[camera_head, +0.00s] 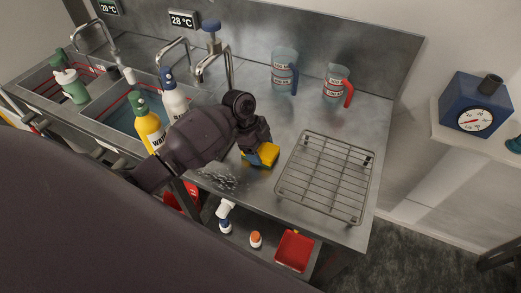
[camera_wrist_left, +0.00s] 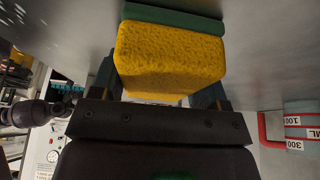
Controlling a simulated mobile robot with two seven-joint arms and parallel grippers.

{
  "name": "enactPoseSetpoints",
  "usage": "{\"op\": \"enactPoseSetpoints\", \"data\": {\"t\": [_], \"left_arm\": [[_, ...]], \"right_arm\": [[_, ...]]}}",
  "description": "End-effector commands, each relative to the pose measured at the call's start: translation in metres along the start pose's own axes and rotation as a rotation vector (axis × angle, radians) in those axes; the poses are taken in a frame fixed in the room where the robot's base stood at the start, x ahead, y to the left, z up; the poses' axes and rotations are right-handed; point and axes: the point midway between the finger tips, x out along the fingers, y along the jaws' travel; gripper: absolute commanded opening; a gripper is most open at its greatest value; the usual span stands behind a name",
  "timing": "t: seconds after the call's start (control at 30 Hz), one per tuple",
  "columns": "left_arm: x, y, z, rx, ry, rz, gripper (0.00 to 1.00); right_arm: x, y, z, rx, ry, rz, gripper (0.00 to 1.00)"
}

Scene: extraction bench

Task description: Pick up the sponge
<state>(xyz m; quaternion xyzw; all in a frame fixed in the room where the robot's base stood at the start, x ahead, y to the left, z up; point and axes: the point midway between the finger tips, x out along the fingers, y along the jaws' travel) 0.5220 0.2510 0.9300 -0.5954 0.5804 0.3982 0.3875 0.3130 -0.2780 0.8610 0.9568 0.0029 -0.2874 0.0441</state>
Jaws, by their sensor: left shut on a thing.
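The sponge (camera_head: 268,154) is yellow with a dark green layer. It is at the left side of the wire rack, over the steel bench. In the left wrist view the sponge (camera_wrist_left: 170,58) fills the space between the two fingers of my left gripper (camera_wrist_left: 168,95). My left gripper (camera_head: 256,150) is shut on it, and the arm partly hides it in the head view. I cannot tell whether the sponge still touches the bench. My right gripper is in neither view.
A wire rack (camera_head: 325,177) stands right of the sponge. Two measuring jugs, one blue-handled (camera_head: 284,72) and one red-handled (camera_head: 336,84), stand behind. Bottles, including a yellow one (camera_head: 147,125), and taps (camera_head: 215,65) are left by the sinks. A red tray (camera_head: 294,251) is below.

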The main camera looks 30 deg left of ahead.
Motion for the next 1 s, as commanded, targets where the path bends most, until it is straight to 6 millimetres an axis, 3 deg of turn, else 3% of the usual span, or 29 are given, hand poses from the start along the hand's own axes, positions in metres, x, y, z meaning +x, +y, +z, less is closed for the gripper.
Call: {"op": "enactPoseSetpoints", "data": {"t": [0.27,0.7,1.0], "left_arm": [[-0.026,-0.001,-0.01,0.004,-0.001,-0.005,0.46],[-0.13,-0.001,-0.054,0.004,-0.002,-0.005,0.46],[-0.177,-0.001,-0.073,0.002,-0.001,-0.003,0.46]], "right_arm": [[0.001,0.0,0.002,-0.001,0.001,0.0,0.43],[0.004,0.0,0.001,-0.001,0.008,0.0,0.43],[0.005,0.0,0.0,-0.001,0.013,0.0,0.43]]}}
